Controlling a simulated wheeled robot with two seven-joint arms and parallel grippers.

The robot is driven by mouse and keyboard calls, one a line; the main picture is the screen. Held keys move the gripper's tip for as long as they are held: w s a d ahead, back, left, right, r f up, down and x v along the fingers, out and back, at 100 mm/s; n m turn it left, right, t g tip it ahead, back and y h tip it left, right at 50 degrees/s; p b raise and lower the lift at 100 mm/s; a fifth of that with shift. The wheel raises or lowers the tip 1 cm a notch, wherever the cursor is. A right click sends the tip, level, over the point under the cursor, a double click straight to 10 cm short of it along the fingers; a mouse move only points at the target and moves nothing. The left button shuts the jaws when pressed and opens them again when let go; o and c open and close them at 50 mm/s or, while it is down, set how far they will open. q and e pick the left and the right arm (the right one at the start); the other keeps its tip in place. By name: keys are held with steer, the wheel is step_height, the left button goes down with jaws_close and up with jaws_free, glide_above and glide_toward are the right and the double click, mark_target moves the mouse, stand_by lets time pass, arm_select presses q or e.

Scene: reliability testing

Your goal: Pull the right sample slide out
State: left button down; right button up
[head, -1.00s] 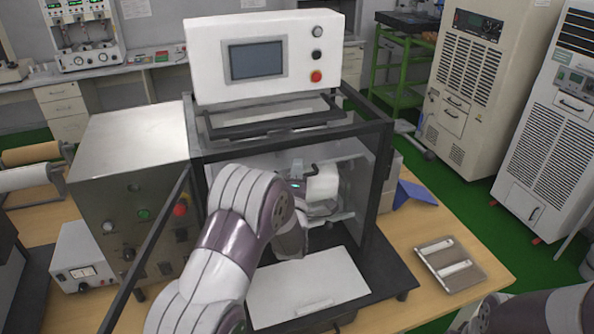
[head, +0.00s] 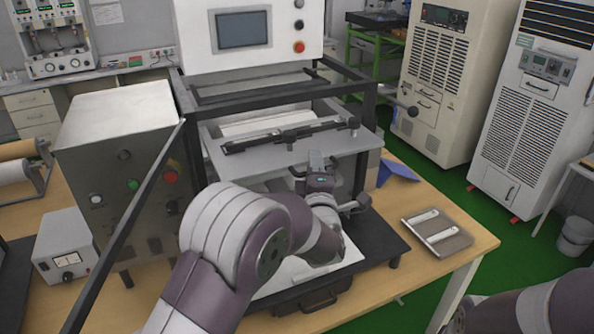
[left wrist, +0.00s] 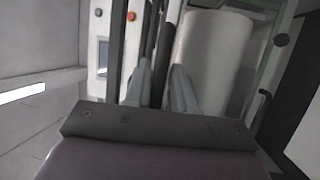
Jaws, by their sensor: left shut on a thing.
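The black-framed machine (head: 275,75) has a grey panel (head: 235,158) with a dark bar across it, standing forward at the front opening. My left gripper (head: 317,162) is at the right part of this opening, just under the panel. In the left wrist view its two grey fingers (left wrist: 162,88) are closed about a narrow dark upright piece, which looks like part of the right sample slide. A pale rounded body (left wrist: 212,62) stands right beside the fingers. My arm hides much of the slide in the head view. My right arm shows at the lower right, its gripper out of frame.
A control box (head: 125,170) with buttons stands left of the machine. A shallow tray (head: 462,240) with two white strips lies on the wooden table at right. A blue piece (head: 397,172) lies behind it. The table between tray and machine is clear.

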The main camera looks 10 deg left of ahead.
arm_select(q)
steer(key=s+d+r+b, duration=0.1)
steer(key=s+d+b, duration=0.3)
steer(key=s+d, duration=0.3)
steer(key=s, duration=0.3)
steer(key=shift+s, duration=0.15)
steer(key=c, duration=1.2)
jaws_free()
steer(key=shift+o, duration=0.2)
steer(key=shift+s+d, duration=0.1)
steer(key=shift+s, duration=0.05)
